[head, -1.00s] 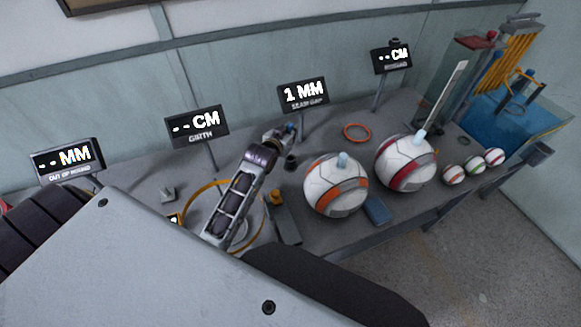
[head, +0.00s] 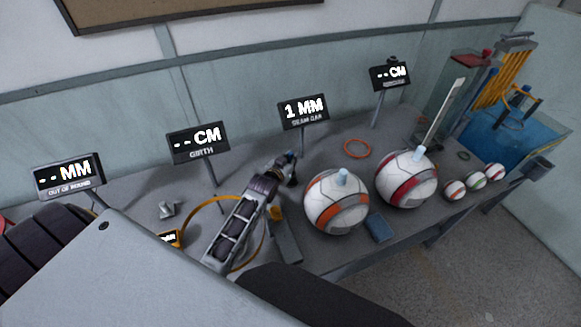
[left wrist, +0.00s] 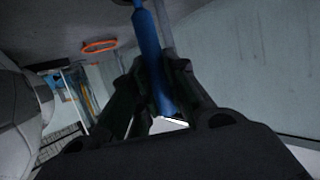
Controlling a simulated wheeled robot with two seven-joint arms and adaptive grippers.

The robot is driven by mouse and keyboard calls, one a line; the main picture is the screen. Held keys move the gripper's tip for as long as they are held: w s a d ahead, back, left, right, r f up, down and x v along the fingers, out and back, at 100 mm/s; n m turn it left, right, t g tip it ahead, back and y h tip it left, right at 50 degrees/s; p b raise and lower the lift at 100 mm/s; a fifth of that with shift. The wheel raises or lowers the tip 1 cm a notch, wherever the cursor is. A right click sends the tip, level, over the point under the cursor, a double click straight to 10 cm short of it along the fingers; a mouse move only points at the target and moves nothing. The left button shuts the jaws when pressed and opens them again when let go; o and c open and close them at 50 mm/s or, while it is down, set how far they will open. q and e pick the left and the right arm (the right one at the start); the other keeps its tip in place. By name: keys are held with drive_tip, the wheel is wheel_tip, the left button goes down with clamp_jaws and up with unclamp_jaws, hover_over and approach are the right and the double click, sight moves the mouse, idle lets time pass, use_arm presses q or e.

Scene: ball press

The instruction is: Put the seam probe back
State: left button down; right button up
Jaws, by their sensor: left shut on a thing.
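The seam probe is a slim blue rod (left wrist: 150,50), seen in the left wrist view. My left gripper (left wrist: 160,85) is shut on it. The rod's far end reaches a dark round thing at the top edge of that view; I cannot tell whether they touch. In the head view my left gripper (head: 284,163) is over the table below the seam gap display (head: 303,111), which reads 1 MM. Only a small blue part of the probe (head: 290,157) shows there. A small dark holder (head: 292,180) is just below the gripper, partly hidden. My right gripper is not in view.
An orange-and-white ball (head: 337,203) and a red-and-white ball (head: 407,178) stand right of the gripper. An orange ring (head: 357,148) lies behind them, and it also shows in the left wrist view (left wrist: 100,46). A yellow hoop (head: 190,215) is at the left.

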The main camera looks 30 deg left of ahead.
use_arm(q)
drive_tip(key=shift+f, duration=0.15)
wheel_tip(320, 180, down, 2)
drive_tip(key=shift+f, duration=0.7)
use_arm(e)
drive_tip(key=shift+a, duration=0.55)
use_arm(q)
drive_tip(key=shift+f, duration=0.1)
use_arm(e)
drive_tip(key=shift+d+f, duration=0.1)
use_arm(q)
drive_tip(key=c, duration=1.7)
unclamp_jaws()
drive_tip(key=shift+o, duration=1.4)
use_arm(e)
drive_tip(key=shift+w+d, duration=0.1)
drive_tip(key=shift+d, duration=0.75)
